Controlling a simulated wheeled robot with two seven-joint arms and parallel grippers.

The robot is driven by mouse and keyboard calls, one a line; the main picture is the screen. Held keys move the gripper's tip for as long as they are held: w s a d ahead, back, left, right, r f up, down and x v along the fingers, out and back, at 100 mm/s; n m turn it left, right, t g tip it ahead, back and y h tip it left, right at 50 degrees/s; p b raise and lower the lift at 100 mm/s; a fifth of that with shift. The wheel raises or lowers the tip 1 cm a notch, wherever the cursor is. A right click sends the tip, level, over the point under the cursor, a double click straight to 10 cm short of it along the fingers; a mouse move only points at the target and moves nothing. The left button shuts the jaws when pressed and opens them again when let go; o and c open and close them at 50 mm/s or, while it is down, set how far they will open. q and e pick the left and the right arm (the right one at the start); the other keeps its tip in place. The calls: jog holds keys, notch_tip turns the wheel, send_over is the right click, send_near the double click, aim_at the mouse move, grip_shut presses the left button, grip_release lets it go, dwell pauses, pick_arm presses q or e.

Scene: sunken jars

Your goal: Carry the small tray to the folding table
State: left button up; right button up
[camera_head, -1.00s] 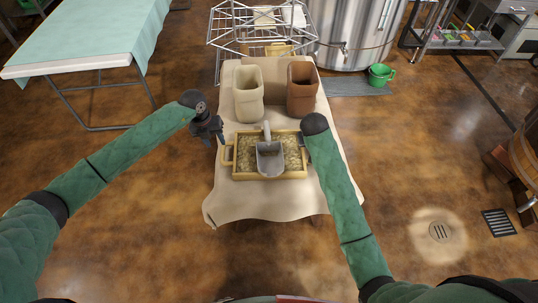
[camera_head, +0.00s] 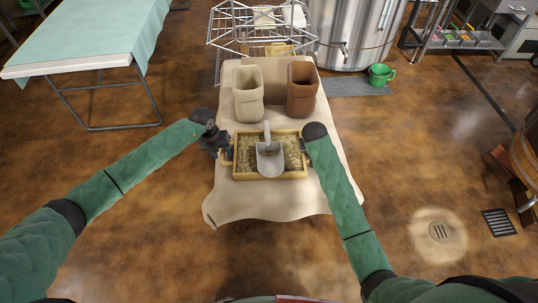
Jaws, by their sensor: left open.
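The small tray (camera_head: 270,177) is a shallow yellow-framed tray of grainy stuff with a grey scoop (camera_head: 270,158) lying in it. It rests on a table with a beige cloth (camera_head: 262,205). My left gripper (camera_head: 226,154) is open at the tray's left handle; whether it touches the handle I cannot tell. My right gripper is mostly hidden behind its own dark wrist at the tray's right end; a small dark part (camera_head: 304,145) shows there. The folding table (camera_head: 90,38), with a pale green cloth and metal legs, stands at the upper left.
A cream jar (camera_head: 248,94) and a brown jar (camera_head: 301,90) stand behind the tray. A wire rack (camera_head: 240,28) and a steel tank (camera_head: 350,30) are farther back. The brown floor between the tables is clear.

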pick_arm(q)
grip_shut()
pick_arm(e)
grip_shut()
pick_arm(q)
jog(key=shift+r, duration=0.1)
dwell(1.1)
